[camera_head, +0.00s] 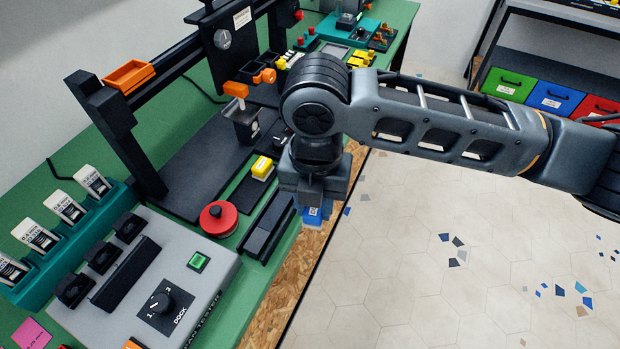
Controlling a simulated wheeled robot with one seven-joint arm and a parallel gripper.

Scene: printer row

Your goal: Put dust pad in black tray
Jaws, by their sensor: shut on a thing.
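My gripper (313,205) points down at the front edge of the green bench, its jaws mostly hidden by my wrist. It is shut on a small blue block with a pale label, which I take to be the dust pad (313,218); only its lower part shows. A long, low black tray (268,228) lies on the bench just left of my gripper. The held pad is to the right of this tray, over or near the bench edge; its exact height cannot be told.
A red round knob (219,218) and a grey dock box (150,290) stand left of the tray. A yellow-topped block (262,167) sits behind it. A black printer frame (120,140) rises at the back left. Open floor (430,270) lies right of the bench.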

